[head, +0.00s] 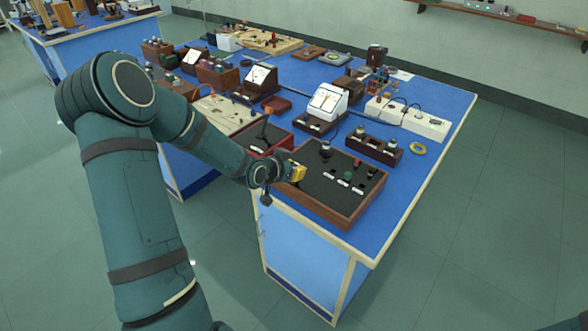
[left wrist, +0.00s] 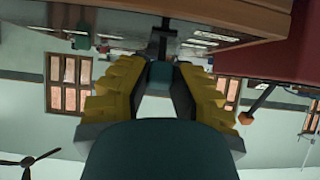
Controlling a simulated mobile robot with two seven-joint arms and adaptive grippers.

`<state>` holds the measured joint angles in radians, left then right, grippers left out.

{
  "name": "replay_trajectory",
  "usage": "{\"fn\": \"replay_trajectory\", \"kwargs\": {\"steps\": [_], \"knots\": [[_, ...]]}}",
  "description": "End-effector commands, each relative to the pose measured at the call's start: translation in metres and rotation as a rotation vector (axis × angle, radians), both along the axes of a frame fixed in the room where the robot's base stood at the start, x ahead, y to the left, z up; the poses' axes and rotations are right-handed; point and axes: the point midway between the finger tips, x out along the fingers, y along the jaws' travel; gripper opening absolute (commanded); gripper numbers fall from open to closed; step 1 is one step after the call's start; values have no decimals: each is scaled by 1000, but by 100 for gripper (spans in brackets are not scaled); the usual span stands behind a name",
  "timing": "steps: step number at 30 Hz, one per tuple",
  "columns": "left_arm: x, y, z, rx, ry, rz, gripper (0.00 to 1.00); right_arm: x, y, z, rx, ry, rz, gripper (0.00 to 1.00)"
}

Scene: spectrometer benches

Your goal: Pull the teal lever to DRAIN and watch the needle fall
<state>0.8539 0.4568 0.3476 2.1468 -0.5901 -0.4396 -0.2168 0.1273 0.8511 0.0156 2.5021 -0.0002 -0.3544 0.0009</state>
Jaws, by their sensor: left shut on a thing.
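My left gripper (head: 291,173) is at the near-left edge of a black-topped panel in a wooden frame (head: 318,203). In the left wrist view its yellow-padded fingers (left wrist: 160,85) are closed around the teal lever (left wrist: 160,73), whose dark stem rises toward the panel in that upside-down picture. The gripper hides the lever in the head view. The panel carries a green knob (head: 347,176), dark knobs and small white label plates too small to read. A white dial meter (head: 328,102) stands behind the panel; its needle cannot be read. My right gripper is not in view.
A dark red box (head: 262,140) with an orange-tipped lever (head: 267,113) is close on the panel's left. A wooden block with several knobs (head: 374,148) and a yellow ring (head: 418,149) lie behind right. Bare blue bench top (head: 395,205) is free right of the panel.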

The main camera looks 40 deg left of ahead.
Motion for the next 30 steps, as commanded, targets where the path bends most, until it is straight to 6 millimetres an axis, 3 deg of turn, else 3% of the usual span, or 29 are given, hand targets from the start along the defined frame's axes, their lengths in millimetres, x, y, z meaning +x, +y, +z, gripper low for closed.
{"fn": "replay_trajectory", "kwargs": {"steps": [9,10,12,23,30], "knots": [[-1,-1,-2,-3,4,-1,0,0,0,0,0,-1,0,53],[-1,-1,-2,-3,4,-1,27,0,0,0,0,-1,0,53],[-1,-1,-2,-3,4,-1,51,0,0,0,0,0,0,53],[-2,0,0,-1,1,1,53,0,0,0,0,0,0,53],[-26,3,17,3,1,1,53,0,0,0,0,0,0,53]]}}
